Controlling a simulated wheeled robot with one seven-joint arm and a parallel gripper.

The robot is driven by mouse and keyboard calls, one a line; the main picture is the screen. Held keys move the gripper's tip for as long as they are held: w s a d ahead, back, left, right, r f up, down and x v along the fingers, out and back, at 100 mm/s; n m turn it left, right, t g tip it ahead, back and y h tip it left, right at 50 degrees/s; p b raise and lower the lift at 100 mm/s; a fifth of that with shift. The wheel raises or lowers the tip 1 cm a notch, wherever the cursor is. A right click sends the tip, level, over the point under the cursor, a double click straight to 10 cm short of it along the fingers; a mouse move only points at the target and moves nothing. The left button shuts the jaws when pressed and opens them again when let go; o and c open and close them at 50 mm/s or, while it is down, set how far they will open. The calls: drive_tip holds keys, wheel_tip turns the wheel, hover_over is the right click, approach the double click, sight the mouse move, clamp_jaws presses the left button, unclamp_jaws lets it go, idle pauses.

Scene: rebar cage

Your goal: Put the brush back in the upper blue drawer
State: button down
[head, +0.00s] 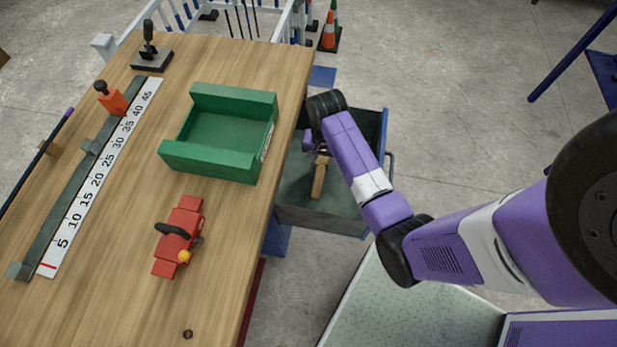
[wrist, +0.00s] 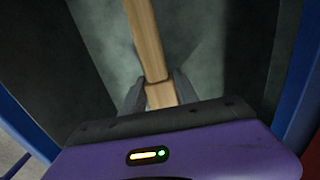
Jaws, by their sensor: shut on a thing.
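The brush shows as a light wooden handle (head: 319,179) in the head view, below my gripper (head: 322,152). My gripper is shut on this handle, and its two dark fingers (wrist: 156,98) lie either side of the wood in the wrist view. The wooden handle (wrist: 146,40) runs away from the fingers there. The blue drawer (head: 337,217) is pulled out beside the table, and the handle is over or inside it. I cannot tell whether the brush touches the drawer floor. The bristles are not clearly visible.
The wooden table (head: 120,300) stands left of the drawer. On it are a green open tray (head: 215,165), a red clamp-like tool (head: 178,238) and a white ruler strip (head: 100,180). An orange cone (head: 329,35) stands on the floor behind. The floor right of the drawer is clear.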

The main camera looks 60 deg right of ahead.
wheel_tip(320, 180, down, 8)
drive_tip(key=shift+r+b, duration=0.25)
drive_tip(key=shift+b, duration=0.3)
drive_tip(key=a, duration=0.2)
drive_tip(key=w+a, duration=0.1)
drive_tip(key=a, duration=0.1)
drive_tip(key=shift+w+p, duration=0.15)
drive_tip(key=shift+p, duration=0.25)
drive_tip(key=shift+d+f, duration=0.1)
drive_tip(key=shift+f, duration=0.55)
drive_tip(key=shift+f, duration=0.2)
drive_tip(key=c, duration=0.9)
unclamp_jaws()
